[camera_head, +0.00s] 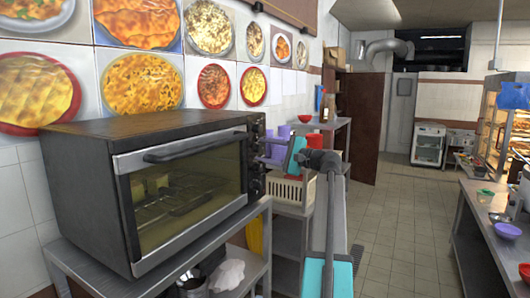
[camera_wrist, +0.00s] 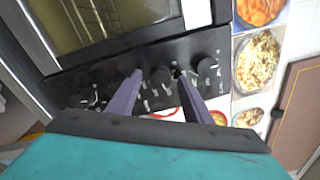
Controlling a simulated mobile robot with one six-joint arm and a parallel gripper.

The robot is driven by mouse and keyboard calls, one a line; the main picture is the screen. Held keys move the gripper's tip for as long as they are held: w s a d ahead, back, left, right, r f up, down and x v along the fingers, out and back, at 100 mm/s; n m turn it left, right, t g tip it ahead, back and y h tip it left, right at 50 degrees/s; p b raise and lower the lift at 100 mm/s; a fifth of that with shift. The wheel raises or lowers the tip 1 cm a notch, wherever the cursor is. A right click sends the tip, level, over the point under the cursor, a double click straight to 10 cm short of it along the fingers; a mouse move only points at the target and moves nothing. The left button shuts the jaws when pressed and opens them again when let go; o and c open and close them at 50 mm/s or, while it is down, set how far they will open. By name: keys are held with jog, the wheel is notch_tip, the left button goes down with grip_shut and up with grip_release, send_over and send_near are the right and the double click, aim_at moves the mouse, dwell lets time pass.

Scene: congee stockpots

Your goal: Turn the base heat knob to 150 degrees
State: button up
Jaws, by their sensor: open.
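The black toaster oven (camera_head: 170,185) stands on a metal table, its door shut. Its control panel carries a column of black knobs on the right side of its front, and I cannot read which one is base heat. In the wrist view the panel runs across the middle, with one knob (camera_wrist: 80,98) at left, one (camera_wrist: 160,76) in the middle and one (camera_wrist: 207,67) at right. My gripper (camera_wrist: 158,80) is open, its two purple fingers on either side of the middle knob. I cannot tell whether they touch it. In the head view my gripper (camera_head: 264,150) is at the panel.
The metal table (camera_head: 120,285) holds the oven, with pots and a cloth on its lower shelf. A cream basket (camera_head: 285,192) and a shelf with cups stand behind my arm. A counter (camera_head: 495,225) with bowls is at right. The tiled floor between is clear.

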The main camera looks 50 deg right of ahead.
jog(key=s+d+b, duration=0.2)
jog(key=s+b, duration=0.1)
jog(key=s, duration=1)
jog(key=shift+s+d+f, duration=0.15)
jog(key=shift+s+f, duration=0.05)
